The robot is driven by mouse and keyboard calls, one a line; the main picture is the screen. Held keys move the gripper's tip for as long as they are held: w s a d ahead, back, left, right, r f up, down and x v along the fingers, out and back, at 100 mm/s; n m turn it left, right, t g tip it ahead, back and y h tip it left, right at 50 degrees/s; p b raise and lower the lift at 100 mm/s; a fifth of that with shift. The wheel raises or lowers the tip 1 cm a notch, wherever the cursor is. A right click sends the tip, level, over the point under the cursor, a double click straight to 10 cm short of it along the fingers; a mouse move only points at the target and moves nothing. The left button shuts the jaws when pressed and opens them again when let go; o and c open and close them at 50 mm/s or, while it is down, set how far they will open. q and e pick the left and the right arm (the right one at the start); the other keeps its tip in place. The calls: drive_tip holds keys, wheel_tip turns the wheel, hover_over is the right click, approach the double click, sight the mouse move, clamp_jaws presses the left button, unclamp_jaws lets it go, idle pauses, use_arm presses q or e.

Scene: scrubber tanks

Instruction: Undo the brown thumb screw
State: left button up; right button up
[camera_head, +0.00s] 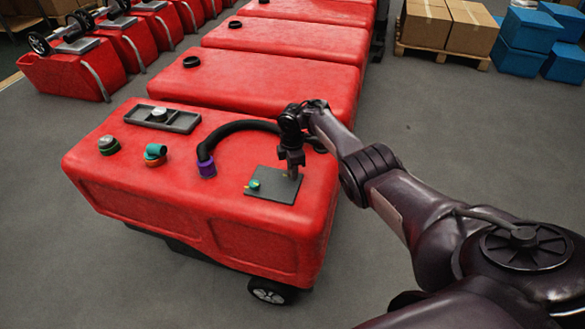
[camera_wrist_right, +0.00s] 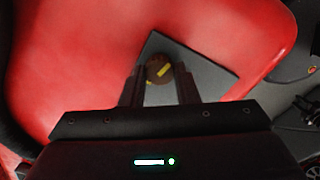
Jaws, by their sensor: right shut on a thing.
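The brown thumb screw (camera_wrist_right: 153,73) with a yellow mark shows in the right wrist view, at the dark grey plate (camera_wrist_right: 213,78). My right gripper (camera_wrist_right: 160,80) has one finger on each side of the screw and is shut on it. In the head view my right gripper (camera_head: 292,172) points down onto the right part of the same plate (camera_head: 275,190), and the screw is hidden behind its fingers. A teal knob with a yellow mark (camera_head: 254,184) sits on the plate's left side. My left gripper is not in view.
The plate lies on a red tank (camera_head: 220,215) on wheels. A black hose (camera_head: 235,127) with a purple collar (camera_head: 206,168) arches close to my right gripper. More red tanks stand behind.

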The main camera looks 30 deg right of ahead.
drive_tip(key=o, duration=0.7)
drive_tip(key=shift+s+a+f, duration=0.1)
drive_tip(key=shift+s+f, duration=0.15)
drive_tip(key=shift+f, duration=0.1)
drive_tip(key=shift+o, duration=1.4)
drive_tip(key=shift+w, duration=0.2)
drive_tip(key=shift+r, duration=0.1)
wheel_tip(320, 180, up, 8)
drive_tip(key=shift+f+p, duration=0.1)
drive_tip(key=shift+p, duration=1)
